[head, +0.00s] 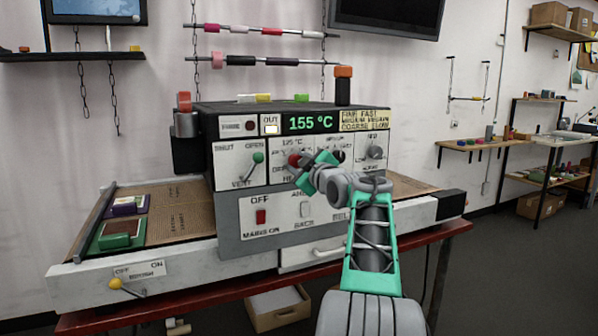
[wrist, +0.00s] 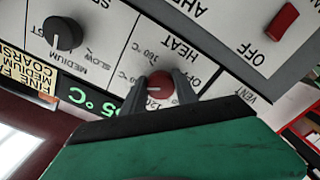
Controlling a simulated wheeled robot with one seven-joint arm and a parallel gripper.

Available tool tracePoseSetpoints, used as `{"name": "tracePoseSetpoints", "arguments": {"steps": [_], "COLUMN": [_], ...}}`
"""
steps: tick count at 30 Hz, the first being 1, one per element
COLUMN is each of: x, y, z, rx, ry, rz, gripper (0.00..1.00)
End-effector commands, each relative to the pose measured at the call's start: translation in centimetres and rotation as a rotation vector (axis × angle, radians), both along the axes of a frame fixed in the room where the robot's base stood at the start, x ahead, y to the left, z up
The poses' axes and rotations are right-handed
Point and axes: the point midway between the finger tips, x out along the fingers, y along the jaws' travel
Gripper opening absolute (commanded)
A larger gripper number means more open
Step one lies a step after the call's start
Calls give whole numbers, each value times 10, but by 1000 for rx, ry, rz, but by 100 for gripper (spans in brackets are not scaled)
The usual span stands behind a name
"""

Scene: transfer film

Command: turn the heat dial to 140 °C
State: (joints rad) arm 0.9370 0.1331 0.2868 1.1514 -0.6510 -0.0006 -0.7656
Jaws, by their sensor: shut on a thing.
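The heat dial is a red round knob on the front panel of the machine (head: 230,205). In the wrist view the heat dial (wrist: 159,84) sits between the two dark fingers of my gripper (wrist: 160,86), which are shut on it from both sides. A pale pointer mark shows on its face. In the head view the dial (head: 293,160) is partly hidden by my green and grey gripper (head: 305,167). The green display (head: 310,123) reads 155 °C. In the wrist view only part of the display (wrist: 95,105) shows, upside down.
A red mains switch (head: 261,216) is below. A yellow-knobbed lever (head: 116,284) is at the machine's lower left.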

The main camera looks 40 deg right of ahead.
Motion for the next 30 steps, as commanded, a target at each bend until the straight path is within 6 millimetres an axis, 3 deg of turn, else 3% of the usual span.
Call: {"name": "tracePoseSetpoints", "arguments": {"steps": [15,16,23,30], "x": [0,0,0,0], "y": [0,0,0,0], "z": [0,0,0,0], "rx": [-20,-19,-19,-19], "ry": [7,6,6,6], "rz": [-1,-1,0,0], "gripper": [0,37,56,57]}}
